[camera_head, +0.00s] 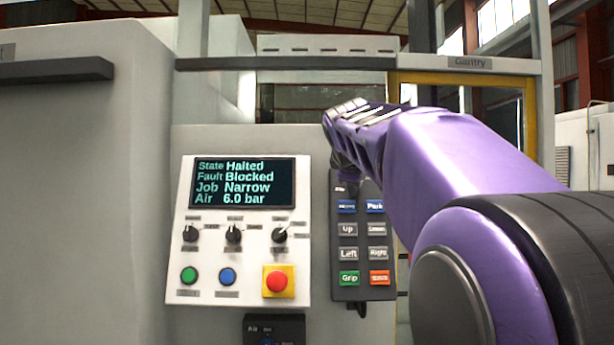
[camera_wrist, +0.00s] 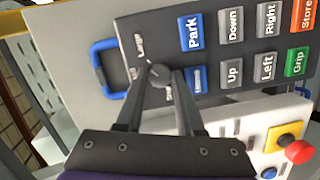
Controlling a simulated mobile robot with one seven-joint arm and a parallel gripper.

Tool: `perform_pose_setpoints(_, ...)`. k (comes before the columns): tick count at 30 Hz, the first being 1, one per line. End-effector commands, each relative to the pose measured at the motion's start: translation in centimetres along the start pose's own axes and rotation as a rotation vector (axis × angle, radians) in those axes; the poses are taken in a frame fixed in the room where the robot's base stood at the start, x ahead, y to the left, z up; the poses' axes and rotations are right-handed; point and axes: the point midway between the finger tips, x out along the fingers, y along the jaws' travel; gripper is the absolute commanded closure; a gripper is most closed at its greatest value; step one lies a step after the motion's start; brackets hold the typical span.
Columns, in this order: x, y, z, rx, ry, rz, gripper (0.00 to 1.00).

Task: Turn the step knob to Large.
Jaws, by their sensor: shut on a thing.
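The step knob (camera_wrist: 158,72) is a small dark round knob on the dark pendant panel (camera_wrist: 215,15), seen in the wrist view. A partly readable label like "Large" lies beside it, and another label is partly covered by a finger. My gripper (camera_wrist: 156,78) is shut on the knob, one finger on each side. I cannot tell which label the knob's pointer faces. In the head view the pendant (camera_head: 362,262) hangs right of the control panel, and my purple arm hides the knob.
The pendant's Park (camera_wrist: 192,32), Up (camera_wrist: 233,71) and Down (camera_wrist: 233,25) buttons are close to my fingers. The white control panel (camera_head: 215,272) has several black knobs, a red stop button (camera_head: 277,281) and a screen (camera_head: 243,183) reading Halted, Blocked, Narrow, 6.0 bar.

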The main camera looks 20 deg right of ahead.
Motion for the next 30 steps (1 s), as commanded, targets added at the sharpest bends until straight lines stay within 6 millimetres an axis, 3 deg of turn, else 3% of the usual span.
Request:
perform_pose_setpoints(12, 0.01, 0.10, -0.04, 0.168, 0.001, -0.032, 1.00)
perform_pose_setpoints(27, 0.02, 0.06, -0.03, 0.187, 0.001, -0.035, 1.00)
perform_pose_setpoints(28, 0.02, 0.06, -0.03, 0.187, 0.001, -0.035, 0.61)
perform_pose_setpoints(30, 0.02, 0.06, -0.03, 0.187, 0.001, -0.035, 0.49)
